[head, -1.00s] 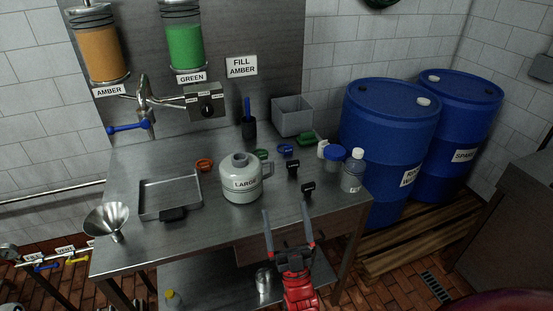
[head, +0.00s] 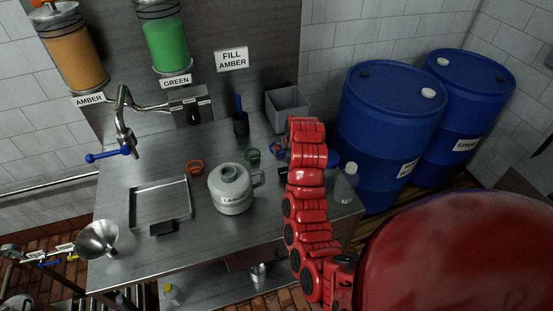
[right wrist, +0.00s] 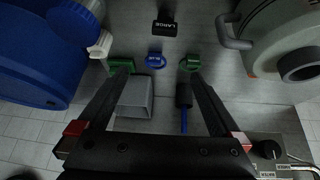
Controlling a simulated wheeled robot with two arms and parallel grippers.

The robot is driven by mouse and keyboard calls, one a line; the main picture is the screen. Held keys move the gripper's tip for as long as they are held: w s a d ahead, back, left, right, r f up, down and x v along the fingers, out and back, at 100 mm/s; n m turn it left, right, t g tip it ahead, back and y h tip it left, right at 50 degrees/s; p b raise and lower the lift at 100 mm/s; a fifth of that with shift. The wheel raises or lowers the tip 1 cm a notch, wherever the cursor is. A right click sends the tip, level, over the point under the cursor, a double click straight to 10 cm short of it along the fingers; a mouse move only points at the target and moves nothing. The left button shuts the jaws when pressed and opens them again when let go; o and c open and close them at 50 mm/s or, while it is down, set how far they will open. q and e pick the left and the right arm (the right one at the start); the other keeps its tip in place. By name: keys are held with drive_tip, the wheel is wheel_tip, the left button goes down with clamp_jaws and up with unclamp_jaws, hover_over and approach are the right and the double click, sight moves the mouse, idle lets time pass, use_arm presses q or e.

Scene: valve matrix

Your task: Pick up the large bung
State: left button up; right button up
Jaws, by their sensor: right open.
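The large bung (right wrist: 165,27) is a black block labelled LARGE, lying on the steel bench at the top middle of the right wrist view. In the head view my red right arm hides most of it. My right gripper (right wrist: 158,75) is open and empty, its two dark fingers spread apart. In the right wrist picture the bung lies beyond the fingertips, between their lines and apart from them. The head view hides most of this gripper behind the arm. My left gripper is not in view.
The grey LARGE jug (head: 231,190) stands left of my arm. A blue ring (right wrist: 156,58) and a green ring (right wrist: 190,62) lie near the fingertips. A tray (head: 160,202) is at left.

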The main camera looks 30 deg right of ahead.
drive_tip(key=s+r+g, duration=0.1)
drive_tip(key=y+b, duration=0.1)
drive_tip(key=b, duration=1)
hover_over(285, 168)
drive_tip(key=s, duration=0.2)
drive_tip(key=shift+g, duration=0.3)
drive_tip(key=f, duration=1)
drive_tip(key=shift+w+a+f, duration=0.1)
drive_tip(key=shift+a, duration=0.25)
drive_tip(key=shift+f, duration=0.25)
drive_tip(key=p+x, duration=0.3)
drive_tip(key=x, duration=0.1)
drive_tip(key=shift+p, duration=0.35)
drive_tip(key=shift+w+d+f, duration=0.1)
drive_tip(key=shift+w+f, duration=0.1)
drive_tip(key=shift+f, duration=0.5)
